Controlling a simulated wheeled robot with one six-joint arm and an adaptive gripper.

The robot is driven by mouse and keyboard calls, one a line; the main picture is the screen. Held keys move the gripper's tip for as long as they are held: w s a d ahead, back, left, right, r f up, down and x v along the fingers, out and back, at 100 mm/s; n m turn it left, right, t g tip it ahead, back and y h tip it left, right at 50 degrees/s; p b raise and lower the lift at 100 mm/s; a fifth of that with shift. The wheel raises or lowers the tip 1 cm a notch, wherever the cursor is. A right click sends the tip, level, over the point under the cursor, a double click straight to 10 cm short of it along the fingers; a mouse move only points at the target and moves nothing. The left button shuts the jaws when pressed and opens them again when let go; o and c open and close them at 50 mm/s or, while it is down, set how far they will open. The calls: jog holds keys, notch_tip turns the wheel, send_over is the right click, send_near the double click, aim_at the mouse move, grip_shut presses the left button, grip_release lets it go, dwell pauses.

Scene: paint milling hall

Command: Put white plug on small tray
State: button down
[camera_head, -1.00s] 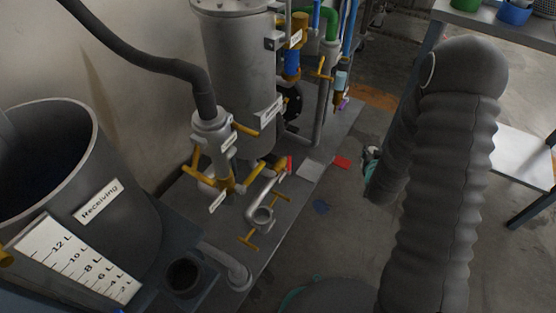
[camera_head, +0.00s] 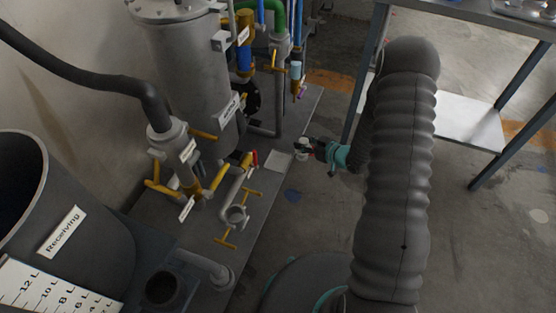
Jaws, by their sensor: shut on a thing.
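My gripper (camera_head: 307,147) is small in the view, at the end of my arm right of centre, and points left. It is shut on a small white thing (camera_head: 302,142), which looks like the white plug; the fingers partly cover it. A flat pale grey plate (camera_head: 278,161), which looks like the small tray, lies on the skid's edge, just left of and below the gripper in the picture. The plug appears apart from the plate; its height above it cannot be told.
Left of the plate are a metal pipe with yellow valve handles (camera_head: 238,214), a tall grey vessel (camera_head: 185,70) and the Receiving tank (camera_head: 85,250). A table (camera_head: 455,120) stands at right.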

jog(key=shift+w+a+f+b, duration=0.15)
jog(key=shift+w+a+f, duration=1.05)
jog(key=shift+a+f, duration=0.5)
jog(key=shift+w+a+f+b, duration=0.1)
jog(key=shift+w+a+f, duration=1.2)
jog(key=shift+f, duration=0.65)
jog(key=shift+w+a+f+b, duration=0.15)
jog(key=shift+w+a+f, duration=0.95)
jog(key=shift+a+f, duration=0.6)
jog(key=shift+d+f, duration=0.15)
jog(key=shift+f, duration=0.25)
jog(key=c, duration=0.8)
grip_release()
jog(key=shift+r, duration=0.1)
jog(key=shift+o, duration=0.2)
